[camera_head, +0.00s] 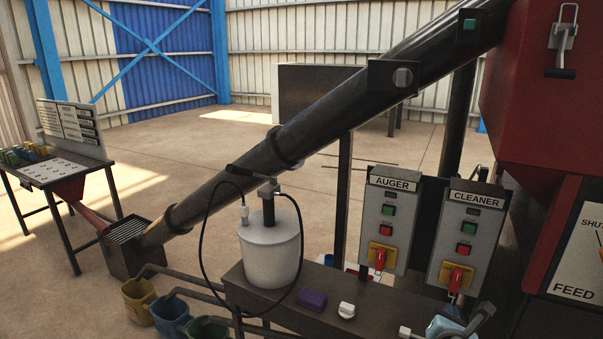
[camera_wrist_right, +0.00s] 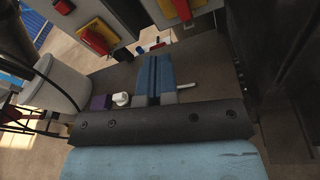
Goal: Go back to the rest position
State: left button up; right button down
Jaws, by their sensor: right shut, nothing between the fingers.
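My right gripper (camera_head: 447,325) shows at the bottom right edge of the head view, a light blue part near the front of the dark bench (camera_head: 300,289). In the right wrist view its two blue fingers (camera_wrist_right: 154,62) lie side by side, shut with nothing between them. They point over the bench, toward the switch boxes. The rest of my right arm is mostly out of the head view. My left gripper is not in view.
A white canister (camera_head: 270,252) with a black cable, a purple block (camera_head: 312,299) and a white knob (camera_head: 347,310) are on the bench. AUGER (camera_head: 388,215) and CLEANER (camera_head: 466,241) boxes stand behind. Buckets (camera_head: 171,317) are at lower left. A sloping tube (camera_head: 330,113) crosses above.

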jog(key=s+a+f+m+g+y+p, duration=0.1)
jog(key=s+a+f+m+g+y, duration=0.1)
jog(key=s+a+f+m+y, duration=0.4)
jog(key=s+a+f+m+y+p, duration=0.1)
jog(key=s+a+f+m, duration=0.2)
jog(key=s+m, duration=0.3)
jog(key=s+a+f+m+g+y, duration=0.1)
jog(key=s+a+f+m, duration=0.2)
jog(key=s+m, duration=0.3)
jog(key=s+a+f+m+y+p, duration=0.1)
jog(key=s+a+m, duration=0.4)
jog(key=s, duration=0.5)
jog(key=shift+s+a+f+m+g+y+p, duration=0.35)
jog(key=shift+f+m+y, duration=0.15)
jog(key=shift+f+m, duration=0.35)
